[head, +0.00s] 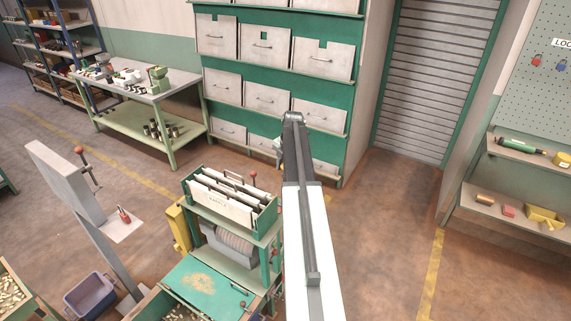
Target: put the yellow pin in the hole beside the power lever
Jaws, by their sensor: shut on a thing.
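A grey post with a box-like head (68,183) stands at the left. A lever with a red knob (78,151) is on its right side, probably the power lever. A small pale ledge (118,230) juts out below it, and a small red object (124,215) rests on or hangs over this ledge. No hole can be made out at this size. I cannot see the yellow pin. My arm reaches up the middle of the head view, and my gripper does not show; its end is hidden beyond the arm.
A green machine with a hopper (230,198) of upright plates stands left of my arm. A grey-blue bin (90,295) is on the floor near the post. A workbench (150,95), a drawer cabinet (275,68) and shelves (508,150) stand behind. Floor is open at right.

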